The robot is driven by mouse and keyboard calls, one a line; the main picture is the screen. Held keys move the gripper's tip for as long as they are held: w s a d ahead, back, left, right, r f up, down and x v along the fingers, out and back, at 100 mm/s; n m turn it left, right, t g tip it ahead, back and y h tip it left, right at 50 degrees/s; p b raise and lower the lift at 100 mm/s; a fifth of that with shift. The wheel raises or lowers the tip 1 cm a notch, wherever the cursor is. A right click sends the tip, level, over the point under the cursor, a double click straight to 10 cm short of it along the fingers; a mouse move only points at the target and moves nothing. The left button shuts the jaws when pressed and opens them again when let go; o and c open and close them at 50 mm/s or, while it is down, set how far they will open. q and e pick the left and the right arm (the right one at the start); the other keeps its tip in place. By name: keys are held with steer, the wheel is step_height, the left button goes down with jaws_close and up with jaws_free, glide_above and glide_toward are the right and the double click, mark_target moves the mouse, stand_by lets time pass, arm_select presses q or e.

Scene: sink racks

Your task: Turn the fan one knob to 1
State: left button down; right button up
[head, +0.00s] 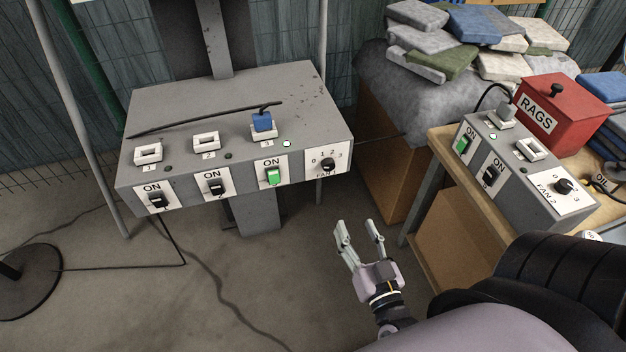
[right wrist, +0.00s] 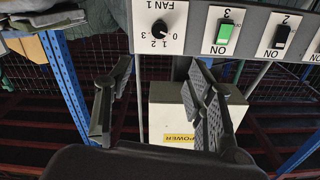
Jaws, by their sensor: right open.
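The fan one knob (head: 327,165) is a small black dial on a white plate marked 0 to 3, at the right end of the grey panel's front. In the right wrist view the knob (right wrist: 160,29) shows upside down near the top, with the FAN 1 label above it. I cannot tell for sure which number it points to. My right gripper (head: 358,226) is open and empty, below and a little right of the knob, apart from the panel. Its two fingers (right wrist: 158,75) also show spread in the right wrist view, below the knob. My left gripper is not in view.
Left of the knob, the grey panel (head: 230,95) carries a lit green switch (head: 273,176) and two black switches. A second box (head: 520,165) with a FAN 2 knob (head: 563,186) stands on a wooden table at right. A red RAGS box (head: 560,110) is behind it.

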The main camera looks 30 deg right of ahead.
mark_target(330, 168)
steer(key=p+x, duration=0.1)
steer(key=x, duration=1.6)
steer(key=shift+w, duration=0.2)
steer(key=c, duration=1.2)
steer(key=shift+o, duration=0.2)
steer(key=m+p, duration=0.1)
steer(key=m, duration=0.2)
steer(key=shift+m, duration=0.4)
steer(key=m, duration=0.4)
steer(key=shift+m, duration=0.4)
